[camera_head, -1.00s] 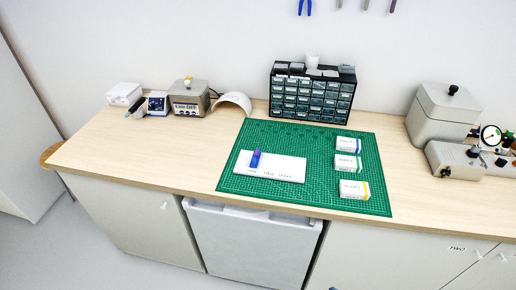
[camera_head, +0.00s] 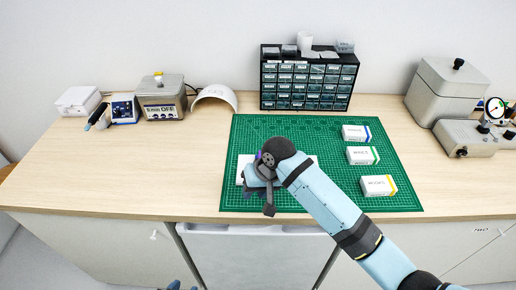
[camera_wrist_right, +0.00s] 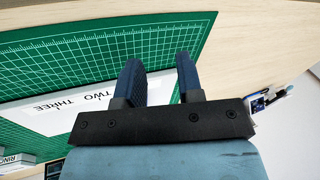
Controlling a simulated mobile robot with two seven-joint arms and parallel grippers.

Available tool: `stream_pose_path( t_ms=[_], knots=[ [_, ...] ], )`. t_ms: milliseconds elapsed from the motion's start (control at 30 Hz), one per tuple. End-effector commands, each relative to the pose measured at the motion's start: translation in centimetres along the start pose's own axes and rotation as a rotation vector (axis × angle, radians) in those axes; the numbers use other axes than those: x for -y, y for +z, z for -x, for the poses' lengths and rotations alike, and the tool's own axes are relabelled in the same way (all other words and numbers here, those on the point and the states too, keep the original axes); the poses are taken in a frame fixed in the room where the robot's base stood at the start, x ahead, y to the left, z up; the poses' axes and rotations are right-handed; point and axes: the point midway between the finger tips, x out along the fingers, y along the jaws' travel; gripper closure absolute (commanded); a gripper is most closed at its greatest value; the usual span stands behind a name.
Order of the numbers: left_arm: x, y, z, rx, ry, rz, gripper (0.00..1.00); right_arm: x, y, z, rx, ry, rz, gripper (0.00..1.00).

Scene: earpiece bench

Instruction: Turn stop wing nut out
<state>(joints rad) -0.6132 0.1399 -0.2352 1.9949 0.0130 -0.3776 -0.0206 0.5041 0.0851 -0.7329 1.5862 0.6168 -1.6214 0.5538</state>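I cannot make out a stop wing nut for certain in any view. A grey metal box unit (camera_head: 465,138) with a round dial gauge (camera_head: 494,108) and small dark knobs stands at the right of the bench in the head view. My right gripper (camera_head: 256,184) is over the white board, far to the left of that unit, and hides part of the board. In the right wrist view its two dark blue fingers (camera_wrist_right: 158,75) stand apart with nothing between them. My left gripper is not in view.
The white labelled board (camera_wrist_right: 75,110) lies on a green cutting mat (camera_head: 320,135). Several small white boxes sit at the mat's right. A drawer cabinet (camera_head: 308,80) stands behind. A lidded grey box (camera_head: 445,92) stands behind the gauge unit. Bare bench lies between mat and unit.

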Motion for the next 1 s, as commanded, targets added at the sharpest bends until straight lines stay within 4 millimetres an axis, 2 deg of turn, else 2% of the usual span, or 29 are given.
stream_pose_path(
  t_ms=[33, 167, 300, 433, 600, 767, 867, 1000],
  knots=[
    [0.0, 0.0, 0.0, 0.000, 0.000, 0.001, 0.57, 0.3, -2.0, 0.9, 0.015, 0.030, -0.004, 0.66],
    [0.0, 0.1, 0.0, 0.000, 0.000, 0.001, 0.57, 0.6, -6.2, 2.9, 0.062, 0.107, -0.049, 0.66],
    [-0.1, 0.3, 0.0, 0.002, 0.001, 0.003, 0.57, 0.1, -10.6, 6.0, 0.090, 0.204, -0.124, 0.66],
    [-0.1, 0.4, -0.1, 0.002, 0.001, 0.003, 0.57, -0.6, -13.6, 9.0, 0.095, 0.277, -0.198, 0.66],
    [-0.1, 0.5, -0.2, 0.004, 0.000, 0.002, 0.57, -1.2, -15.6, 11.4, 0.093, 0.326, -0.257, 0.66],
    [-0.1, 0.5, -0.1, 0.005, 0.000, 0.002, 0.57, -1.6, -15.8, 11.0, 0.095, 0.335, -0.270, 0.66],
    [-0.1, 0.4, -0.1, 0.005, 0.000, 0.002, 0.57, -2.0, -15.6, 9.7, 0.095, 0.334, -0.269, 0.66],
    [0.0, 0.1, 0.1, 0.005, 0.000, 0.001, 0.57, -2.9, -15.1, 7.0, 0.096, 0.334, -0.268, 0.66]
  ],
)
